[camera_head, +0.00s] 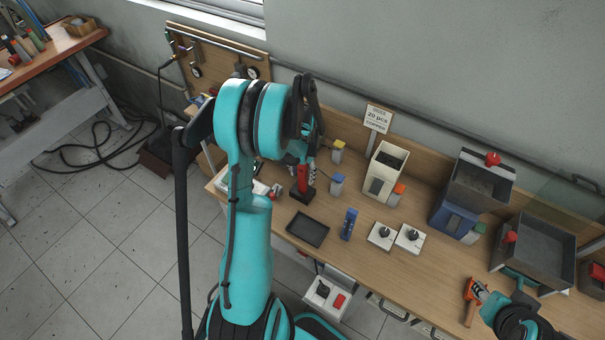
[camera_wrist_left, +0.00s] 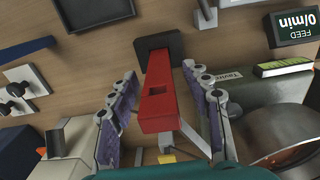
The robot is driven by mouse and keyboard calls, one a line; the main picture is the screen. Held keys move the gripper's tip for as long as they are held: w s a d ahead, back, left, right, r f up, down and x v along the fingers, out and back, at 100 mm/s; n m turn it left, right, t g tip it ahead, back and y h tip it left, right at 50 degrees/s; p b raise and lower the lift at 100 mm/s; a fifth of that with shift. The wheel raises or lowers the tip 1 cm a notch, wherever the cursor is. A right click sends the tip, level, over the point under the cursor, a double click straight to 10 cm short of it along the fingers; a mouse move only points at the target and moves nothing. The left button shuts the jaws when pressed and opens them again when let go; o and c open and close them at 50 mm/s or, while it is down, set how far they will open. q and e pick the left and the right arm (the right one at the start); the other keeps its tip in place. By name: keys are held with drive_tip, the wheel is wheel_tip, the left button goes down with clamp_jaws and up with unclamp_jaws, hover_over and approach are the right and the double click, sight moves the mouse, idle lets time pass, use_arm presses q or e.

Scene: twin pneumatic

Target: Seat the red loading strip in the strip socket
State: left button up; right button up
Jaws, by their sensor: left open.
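The red loading strip (camera_head: 303,174) stands upright in a small black holder (camera_head: 301,194) on the bench, left of the middle. In the left wrist view the red strip (camera_wrist_left: 158,100) points toward the camera, with a square hole in its face, and the black holder (camera_wrist_left: 153,44) at its foot. My left gripper (camera_head: 306,158) is open, with fingers on either side of the strip in the left wrist view (camera_wrist_left: 161,82); I cannot tell whether they touch it. My right gripper (camera_head: 487,293) is beside an orange-handled tool (camera_head: 471,300); its grip is unclear. I cannot identify the strip socket with certainty.
A dark tray (camera_head: 308,229) and a blue block (camera_head: 348,224) lie in front of the strip. Two white switch boxes (camera_head: 409,239) sit to the right. A white hopper (camera_head: 384,172) and grey bins (camera_head: 533,251) stand further right. The front middle of the bench is fairly clear.

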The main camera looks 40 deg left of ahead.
use_arm(q)
wheel_tip(320, 180, up, 12)
drive_tip(key=shift+f, duration=0.15)
drive_tip(key=shift+d, duration=0.15)
idle(0.5)
drive_tip(key=shift+s+d+b, duration=0.1)
drive_tip(key=shift+d+b, duration=0.3)
drive_tip(key=s+d+f+t+b, duration=0.2)
drive_tip(key=s+d+b, duration=0.2)
drive_tip(key=d, duration=0.3)
drive_tip(key=s+d+f+t+b, duration=0.2)
drive_tip(key=s+d+f+b, duration=0.1)
drive_tip(key=d, duration=0.4)
drive_tip(key=s+d+f+m+t+b, duration=0.1)
drive_tip(key=s+d+f+t+b, duration=0.1)
drive_tip(key=s+d+b, duration=0.3)
drive_tip(key=d+t+b, duration=0.1)
drive_tip(key=d+b, duration=0.1)
drive_tip(key=shift+f+b, duration=0.15)
drive_tip(key=shift+b, duration=0.2)
